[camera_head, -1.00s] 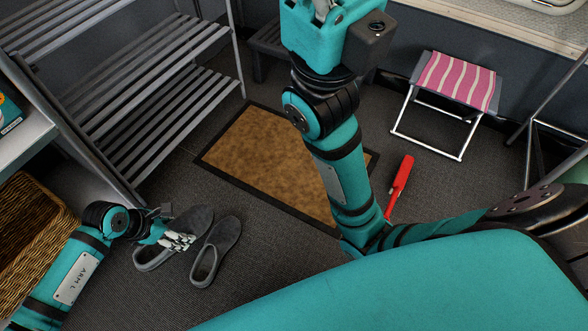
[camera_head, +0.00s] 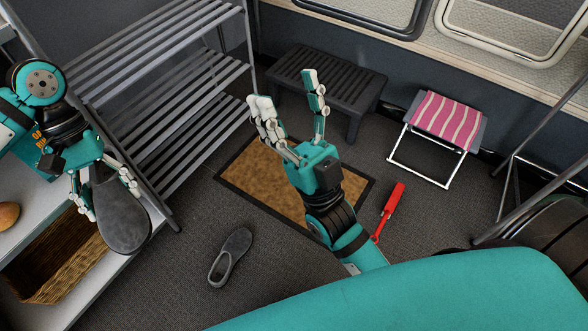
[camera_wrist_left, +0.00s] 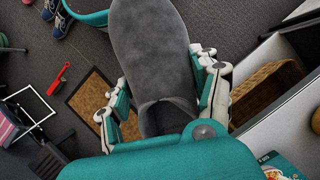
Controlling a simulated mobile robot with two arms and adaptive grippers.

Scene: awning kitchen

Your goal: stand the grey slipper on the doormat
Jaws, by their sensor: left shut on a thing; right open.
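My left gripper (camera_head: 102,190) is shut on a grey slipper (camera_head: 122,222) and holds it up in front of the shelf at the left. The held slipper also fills the middle of the left wrist view (camera_wrist_left: 150,55), between the fingers. A second grey slipper (camera_head: 231,257) lies on the floor, just in front of the doormat. The brown doormat (camera_head: 255,178) with its black border lies on the floor in the middle, partly hidden by my right arm. My right gripper (camera_head: 290,100) is open and empty above the doormat, fingers pointing away.
A slatted grey rack (camera_head: 165,80) stands behind at the left. A wicker basket (camera_head: 65,260) sits on the low shelf at the left. A dark slatted step (camera_head: 325,75), a pink striped stool (camera_head: 448,118) and a red-handled tool (camera_head: 392,208) surround the mat's far and right sides.

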